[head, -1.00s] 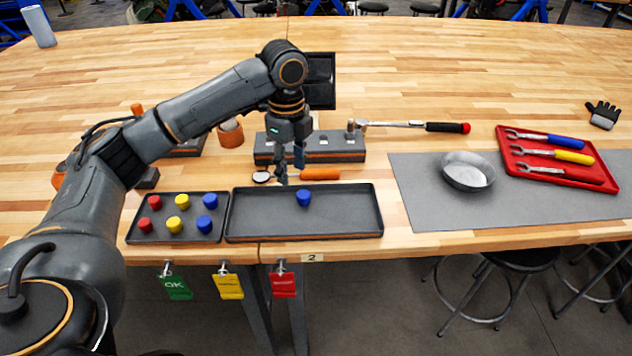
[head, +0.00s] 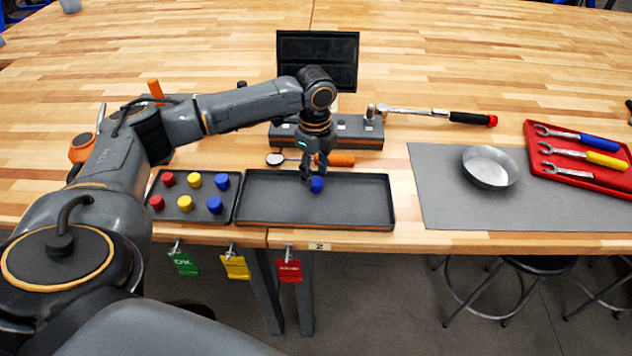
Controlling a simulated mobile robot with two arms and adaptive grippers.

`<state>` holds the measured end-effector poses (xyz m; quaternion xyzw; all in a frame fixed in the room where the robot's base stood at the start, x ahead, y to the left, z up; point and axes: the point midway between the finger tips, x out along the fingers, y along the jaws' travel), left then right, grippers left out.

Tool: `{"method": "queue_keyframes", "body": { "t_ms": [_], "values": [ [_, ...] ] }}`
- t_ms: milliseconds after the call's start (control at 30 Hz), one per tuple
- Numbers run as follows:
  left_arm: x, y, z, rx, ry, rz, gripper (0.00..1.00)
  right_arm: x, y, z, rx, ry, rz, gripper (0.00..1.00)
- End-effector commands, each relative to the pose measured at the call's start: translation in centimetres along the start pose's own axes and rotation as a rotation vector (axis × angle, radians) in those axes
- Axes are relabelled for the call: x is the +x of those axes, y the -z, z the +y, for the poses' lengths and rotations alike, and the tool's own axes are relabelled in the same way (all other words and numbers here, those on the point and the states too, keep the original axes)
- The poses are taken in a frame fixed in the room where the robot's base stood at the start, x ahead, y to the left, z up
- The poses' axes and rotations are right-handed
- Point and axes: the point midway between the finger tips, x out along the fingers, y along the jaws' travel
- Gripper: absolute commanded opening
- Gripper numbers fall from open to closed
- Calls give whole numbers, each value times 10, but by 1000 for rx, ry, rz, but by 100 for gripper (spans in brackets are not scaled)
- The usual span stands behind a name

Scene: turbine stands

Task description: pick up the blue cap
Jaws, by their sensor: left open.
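A blue cap (head: 317,185) sits alone in the long dark tray (head: 360,212), right of the smaller tray. My left gripper (head: 314,172) is pointed down at this cap, open, with its fingers right at the cap and overlapping its upper part in the picture. I cannot tell whether the fingers touch it. Two more blue caps, a rear one (head: 222,181) and a front one (head: 214,204), stand in the small tray with red caps (head: 167,179) and yellow caps (head: 194,180). My right gripper is not in view.
A ratchet (head: 440,115) lies further right. A grey mat (head: 440,190) holds a round metal dish (head: 490,168); a red wrench tray (head: 540,160) is beside it.

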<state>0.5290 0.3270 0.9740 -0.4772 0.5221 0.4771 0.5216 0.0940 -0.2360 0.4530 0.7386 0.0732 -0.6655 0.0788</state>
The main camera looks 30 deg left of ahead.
Motion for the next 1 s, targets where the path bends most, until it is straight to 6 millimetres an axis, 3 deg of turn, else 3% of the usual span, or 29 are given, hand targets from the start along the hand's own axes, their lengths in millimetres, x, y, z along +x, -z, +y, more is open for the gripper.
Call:
{"method": "queue_keyframes", "body": {
  "t_ms": [200, 500, 633, 1000],
  "values": [
    [29, 1, -1, 0, -2, -1, 43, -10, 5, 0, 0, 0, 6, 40],
    [35, 1, -1, 1, 0, -1, 43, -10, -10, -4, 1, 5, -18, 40],
    [34, 1, -1, 1, 0, -1, 16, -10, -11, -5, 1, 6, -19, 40],
    [33, 1, -1, 1, 1, -1, 15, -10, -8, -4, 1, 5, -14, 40]
  ]
}}
